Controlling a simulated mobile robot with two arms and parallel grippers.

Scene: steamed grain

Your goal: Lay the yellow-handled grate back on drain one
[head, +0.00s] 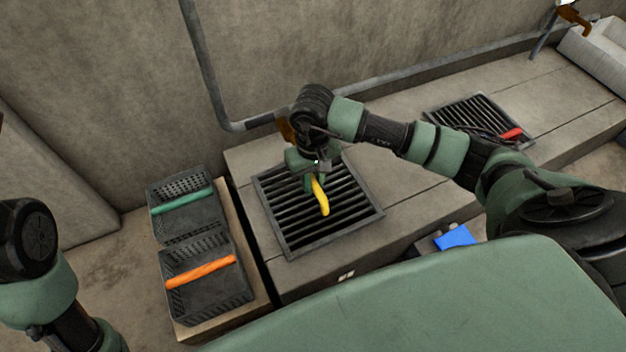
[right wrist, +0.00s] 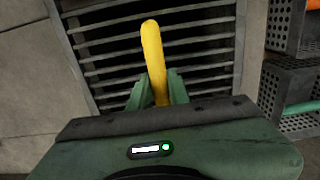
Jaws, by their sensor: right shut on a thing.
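My right gripper (head: 314,180) is shut on the yellow handle (head: 322,201) of a dark slatted grate (head: 290,223). The grate is in the middle of the head view, at the left end of the concrete bench, and looks level. Whether it rests in the drain or hangs just above it I cannot tell. The drain opening itself is hidden under the grate. In the right wrist view, the yellow handle (right wrist: 152,55) stands between my green fingers, with the dark slats (right wrist: 205,45) behind it. My left gripper is out of view; only part of the left arm shows.
A second grate with a red handle (head: 512,133) lies further right on the bench (head: 400,200). Left of the bench stand two black crates, one with a green bar (head: 181,201), one with an orange bar (head: 201,271). A blue object (head: 456,237) is at the front. A pipe (head: 208,70) runs along the wall.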

